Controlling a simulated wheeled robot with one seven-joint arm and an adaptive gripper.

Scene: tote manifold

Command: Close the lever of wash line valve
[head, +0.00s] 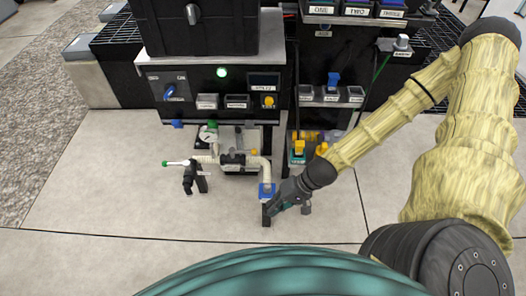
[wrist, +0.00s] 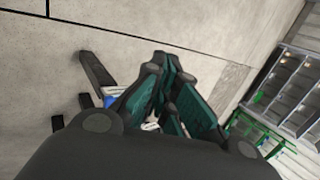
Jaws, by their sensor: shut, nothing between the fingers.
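A pale pipe assembly stands low in front of the machine in the head view. At its left end is a valve (head: 189,180) with a white lever (head: 177,163) tipped green, pointing left. At its right end is a blue valve part (head: 266,190) with a dark bar below it. I cannot read which one is the wash line valve. My gripper (head: 274,208) is shut and empty, close beside the blue part; contact is unclear. In the wrist view my gripper (wrist: 165,75) has its fingers together, with a dark bar (wrist: 97,75) and a blue patch (wrist: 110,100) to their left, partly hidden.
The machine's control panel (head: 217,88) with a green light and knobs stands behind the pipes. Yellow and blue fittings (head: 299,147) sit right of the pipes, near my forearm. The pale floor (head: 110,200) is clear to the left and front.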

